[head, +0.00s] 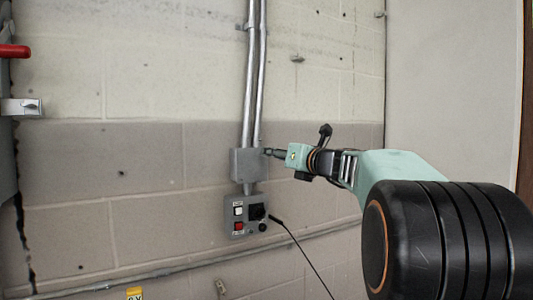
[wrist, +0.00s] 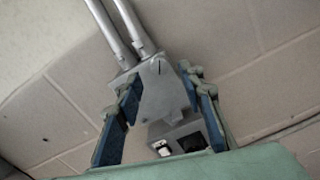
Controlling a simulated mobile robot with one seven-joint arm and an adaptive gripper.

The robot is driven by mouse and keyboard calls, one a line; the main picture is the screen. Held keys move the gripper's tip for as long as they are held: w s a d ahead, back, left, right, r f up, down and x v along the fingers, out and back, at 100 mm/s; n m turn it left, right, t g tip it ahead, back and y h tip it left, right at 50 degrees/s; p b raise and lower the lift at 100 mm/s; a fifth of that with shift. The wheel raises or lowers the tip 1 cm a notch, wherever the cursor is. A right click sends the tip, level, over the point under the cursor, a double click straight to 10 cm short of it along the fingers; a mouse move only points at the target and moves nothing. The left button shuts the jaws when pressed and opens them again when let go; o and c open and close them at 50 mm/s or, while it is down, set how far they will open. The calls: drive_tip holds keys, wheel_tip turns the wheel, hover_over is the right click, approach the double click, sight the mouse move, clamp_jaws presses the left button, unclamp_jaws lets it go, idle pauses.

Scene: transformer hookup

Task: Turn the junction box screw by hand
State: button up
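The grey junction box (head: 243,165) is on the block wall, below two metal conduits. It also shows between my fingers in the wrist view (wrist: 153,96). My gripper (head: 270,152) is at the box's upper right in the head view; whether it touches the box I cannot tell. In the wrist view my gripper (wrist: 158,78) has its two blue-padded fingers wide apart with nothing held between them. A small dark mark shows on the box face near its top. I cannot make out the screw for certain.
Two conduits (head: 254,70) run upward. A red handle (head: 14,51) is at the far left.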

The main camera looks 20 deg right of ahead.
drive_tip(key=shift+w+a, duration=0.2)
drive_tip(key=shift+w, duration=0.7)
drive_tip(key=shift+w+a, duration=0.15)
drive_tip(key=shift+w, duration=0.75)
drive_tip(key=shift+c, duration=0.4)
clamp_jaws()
